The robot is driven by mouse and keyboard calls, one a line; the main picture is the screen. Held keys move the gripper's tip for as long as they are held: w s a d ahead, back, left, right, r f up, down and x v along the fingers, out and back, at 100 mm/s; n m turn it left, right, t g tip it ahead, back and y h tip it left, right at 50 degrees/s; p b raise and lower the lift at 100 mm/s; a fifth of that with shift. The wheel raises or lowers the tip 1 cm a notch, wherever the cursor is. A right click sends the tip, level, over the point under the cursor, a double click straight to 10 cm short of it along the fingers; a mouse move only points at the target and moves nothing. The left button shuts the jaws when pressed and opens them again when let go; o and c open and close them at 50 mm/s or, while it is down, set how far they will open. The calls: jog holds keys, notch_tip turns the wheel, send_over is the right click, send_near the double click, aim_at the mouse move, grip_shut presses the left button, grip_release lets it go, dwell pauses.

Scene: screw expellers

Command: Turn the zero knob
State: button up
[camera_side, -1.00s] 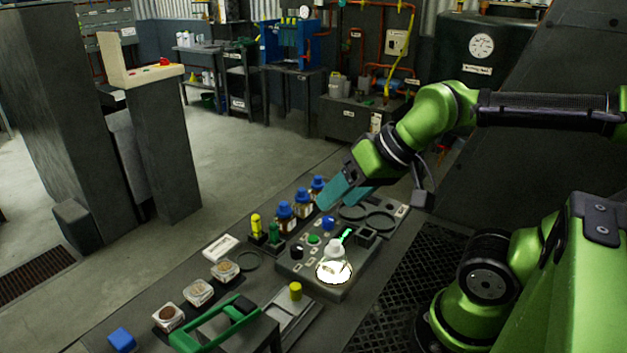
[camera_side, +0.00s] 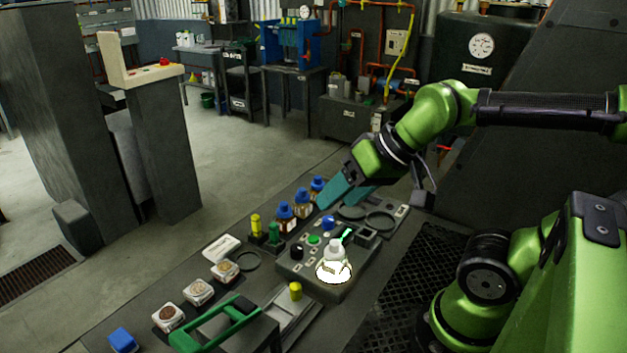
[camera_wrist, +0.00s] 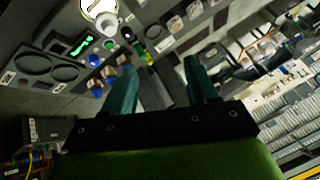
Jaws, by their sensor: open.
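A grey control panel (camera_side: 330,290) on the bench carries a black knob (camera_side: 296,252), a green button (camera_side: 313,240) and a blue knob (camera_side: 327,223). Small labels sit beside them, but I cannot read which one marks zero. A white bottle-like part (camera_side: 334,250) stands on a brightly lit round plate (camera_side: 333,273) at the panel's front. My gripper (camera_side: 341,202) is open and empty, with teal fingers above the back of the panel, apart from the knobs. In the wrist view, the gripper (camera_wrist: 158,64) has its fingers spread, and the blue knob (camera_wrist: 94,60) shows left of them.
Several blue-capped bottles (camera_side: 285,216) stand left of the panel. A yellow-topped and a green cylinder (camera_side: 274,232) stand nearby. Sample dishes (camera_side: 198,292), a green-handled tool (camera_side: 212,327) and a yellow cylinder (camera_side: 295,291) are at the front.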

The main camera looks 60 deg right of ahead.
jog(key=shift+c, duration=1.1)
jog(key=w+d+f+m+g, duration=0.1)
jog(key=w+d+m, duration=0.1)
jog(key=d, duration=0.2)
jog(key=w+d+f+m+g, duration=0.1)
jog(key=w+d+m, duration=0.2)
jog(key=d, duration=0.2)
jog(key=w+d+f+m+g, duration=0.1)
jog(key=w+d+m, duration=0.1)
jog(key=d, duration=0.2)
jog(key=shift+w+d+f+g+h, duration=0.15)
jog(key=shift+f+g+h, duration=0.15)
jog(key=shift+g, duration=0.1)
jog(key=shift+c, duration=0.4)
jog(key=w+d+f+m+g+y, duration=0.25)
jog(key=d+m, duration=0.45)
jog(key=d, duration=0.4)
jog(key=m, duration=0.2)
send_near(329, 218)
jog(key=shift+t+y, duration=0.25)
jog(key=x, duration=0.8)
jog(key=shift+s+f, duration=0.15)
jog(key=shift+f, duration=0.25)
jog(key=shift+c, duration=0.4)
jog(key=c, duration=0.7)
